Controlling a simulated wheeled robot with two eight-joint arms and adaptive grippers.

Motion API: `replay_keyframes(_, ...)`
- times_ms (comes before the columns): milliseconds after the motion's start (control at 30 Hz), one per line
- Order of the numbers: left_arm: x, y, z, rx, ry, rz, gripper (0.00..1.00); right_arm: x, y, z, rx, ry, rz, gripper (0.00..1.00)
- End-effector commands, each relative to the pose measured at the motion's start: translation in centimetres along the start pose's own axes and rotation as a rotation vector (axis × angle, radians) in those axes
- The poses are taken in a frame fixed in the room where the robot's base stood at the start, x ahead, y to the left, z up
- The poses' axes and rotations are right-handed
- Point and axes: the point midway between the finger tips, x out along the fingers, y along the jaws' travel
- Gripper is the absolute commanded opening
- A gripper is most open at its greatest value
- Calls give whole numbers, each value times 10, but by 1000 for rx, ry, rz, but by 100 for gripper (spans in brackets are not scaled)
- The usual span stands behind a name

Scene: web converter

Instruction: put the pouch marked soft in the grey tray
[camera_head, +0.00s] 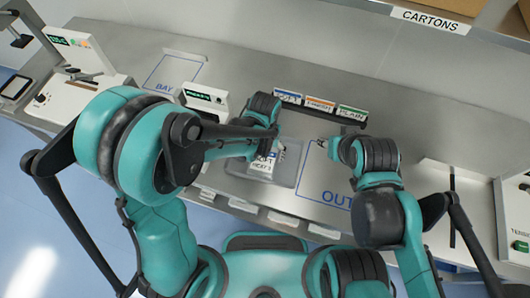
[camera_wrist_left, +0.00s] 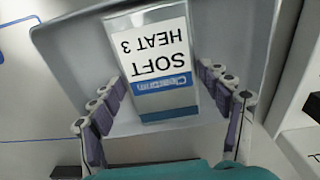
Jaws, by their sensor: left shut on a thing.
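The pouch marked soft (camera_wrist_left: 155,55), white with a blue band and the words "SOFT HEAT 3", is between the fingers of my left gripper (camera_wrist_left: 165,100). The pouch also shows in the head view (camera_head: 261,166), below my left gripper (camera_head: 268,145). My left gripper is shut on it. The grey tray (camera_wrist_left: 255,30) lies behind and around the pouch in the wrist view. In the head view the tray (camera_head: 287,174) is under the pouch; I cannot tell whether they touch. My right gripper (camera_head: 324,144) is to the right of the tray; its finger opening is unclear.
A row of blue, orange and green signs (camera_head: 320,105) stands behind the tray. A small device with a green display (camera_head: 205,97) stands to the left. A blue outline marked "OUT" (camera_head: 318,190) is on the bench to the right. White tabs (camera_head: 283,219) line the front edge.

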Motion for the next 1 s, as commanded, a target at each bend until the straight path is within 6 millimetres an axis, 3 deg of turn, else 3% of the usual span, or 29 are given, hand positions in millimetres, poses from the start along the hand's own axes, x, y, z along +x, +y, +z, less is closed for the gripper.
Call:
replay_keyframes(167, 4, 0, 0, 0, 0, 0, 44, 3, 0, 2, 0, 0, 0, 40)
replay_keyframes(200, 4, 0, 0, 0, 0, 0, 80, 4, 0, 3, 0, 0, 0, 40)
replay_keyframes(267, 3, 0, 0, 0, 0, 0, 95, 3, 0, 2, 0, 0, 0, 40)
replay_keyframes(300, 3, 0, 0, 0, 0, 0, 98, 3, 0, 2, 0, 0, 0, 40)
replay_keyframes(733, -5, 0, 0, 0, 0, 0, 98, -2, 0, -2, 0, 0, 0, 40)
replay_keyframes(1000, -61, 0, 0, 0, 0, 0, 98, -16, 0, -11, 0, 0, 0, 40)
